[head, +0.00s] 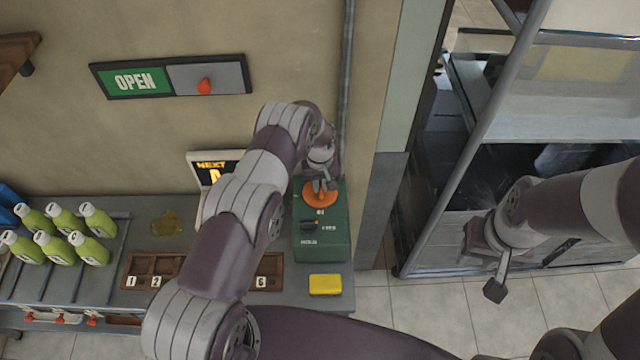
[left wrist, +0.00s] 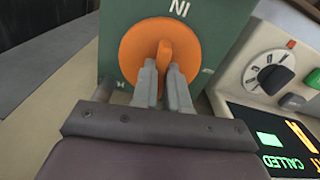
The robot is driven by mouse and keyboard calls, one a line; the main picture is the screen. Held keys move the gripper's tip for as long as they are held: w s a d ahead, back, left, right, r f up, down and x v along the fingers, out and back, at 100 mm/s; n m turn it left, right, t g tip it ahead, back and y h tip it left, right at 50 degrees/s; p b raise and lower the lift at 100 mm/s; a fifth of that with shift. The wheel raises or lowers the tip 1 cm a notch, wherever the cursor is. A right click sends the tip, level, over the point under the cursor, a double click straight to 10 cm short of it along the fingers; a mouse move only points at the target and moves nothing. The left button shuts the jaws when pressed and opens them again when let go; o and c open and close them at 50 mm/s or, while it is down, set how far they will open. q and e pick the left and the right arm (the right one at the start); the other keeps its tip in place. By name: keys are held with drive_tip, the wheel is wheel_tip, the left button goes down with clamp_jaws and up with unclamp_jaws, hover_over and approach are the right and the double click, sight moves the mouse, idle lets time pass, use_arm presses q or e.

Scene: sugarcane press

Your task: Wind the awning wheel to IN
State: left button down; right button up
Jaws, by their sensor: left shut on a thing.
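The orange awning wheel (head: 320,196) is on top of a green box (head: 322,242) at the counter's right end. In the left wrist view the wheel (left wrist: 137,50) is a round disc with a raised orange grip bar (left wrist: 164,52). The letters IN show upside down on the green face beyond it. My left gripper (head: 321,182) reaches down to the wheel. In the left wrist view its two fingers (left wrist: 163,82) are shut on the bar. My right gripper (head: 488,266) hangs over the floor at the right, away from the box; its finger gap is unclear.
A yellow block (head: 325,284) lies in front of the box. A grey dial panel (left wrist: 275,72) and a lit display (left wrist: 275,140) stand close beside it. Several green bottles (head: 60,235) stand at left. An OPEN sign (head: 140,82) hangs on the wall. A metal frame (head: 470,150) stands at right.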

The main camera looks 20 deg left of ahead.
use_arm(q)
drive_tip(key=m+b, duration=0.7)
drive_tip(key=b, duration=0.1)
drive_tip(key=shift+f, duration=0.2)
drive_tip(key=m+b, duration=0.3)
drive_tip(key=shift+r+m, duration=0.1)
drive_tip(key=shift+m, duration=0.3)
drive_tip(key=m+b, duration=0.2)
drive_tip(key=m, duration=0.1)
drive_tip(key=shift+m, duration=0.3)
drive_tip(key=m+b, duration=0.1)
drive_tip(key=m, duration=0.3)
drive_tip(key=shift+r+m+b, duration=0.15)
drive_tip(key=shift+m+b, duration=0.15)
drive_tip(key=m+b, duration=0.1)
drive_tip(key=m, duration=0.3)
drive_tip(key=shift+w+m, duration=0.1)
drive_tip(key=shift+m, duration=0.2)
drive_tip(key=m+b, duration=0.1)
drive_tip(key=m, duration=0.3)
drive_tip(key=shift+r, duration=0.1)
drive_tip(key=shift+m, duration=2.5)
drive_tip(key=shift+r, duration=0.1)
